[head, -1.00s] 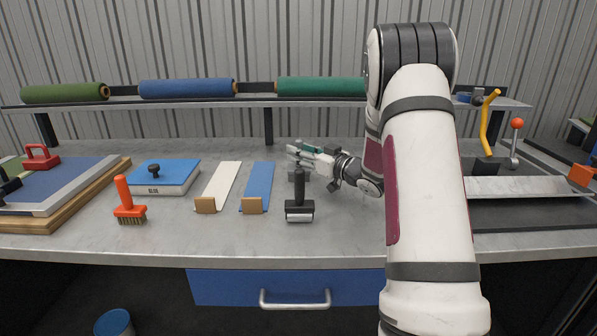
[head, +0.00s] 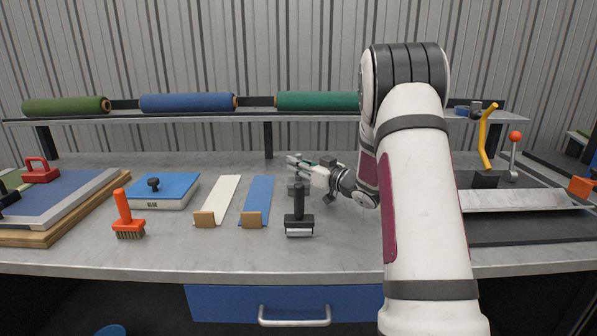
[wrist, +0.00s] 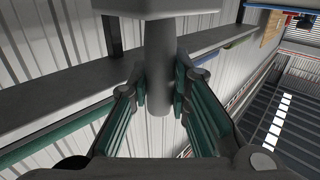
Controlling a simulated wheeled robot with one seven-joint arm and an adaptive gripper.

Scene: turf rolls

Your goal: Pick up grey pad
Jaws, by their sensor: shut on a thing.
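The grey pad (wrist: 166,6) shows in the wrist view as a flat grey block on a round grey stem (wrist: 162,80), at the top edge. My gripper (wrist: 161,88) is shut on this stem, with its green-lined fingers on either side. In the head view my gripper (head: 312,168) is over the back middle of the bench, pointing left. A small grey part of the pad (head: 297,187) shows just below the fingers. The rest of it is hidden by the fingers or too small to make out.
A black-handled roller (head: 299,222) stands in front of my gripper. Blue (head: 257,200) and white strips (head: 218,200), a blue block (head: 163,190) and an orange brush (head: 128,218) lie left. A shelf (head: 200,120) with turf rolls runs behind; a yellow-handled lever tool (head: 488,135) stands right.

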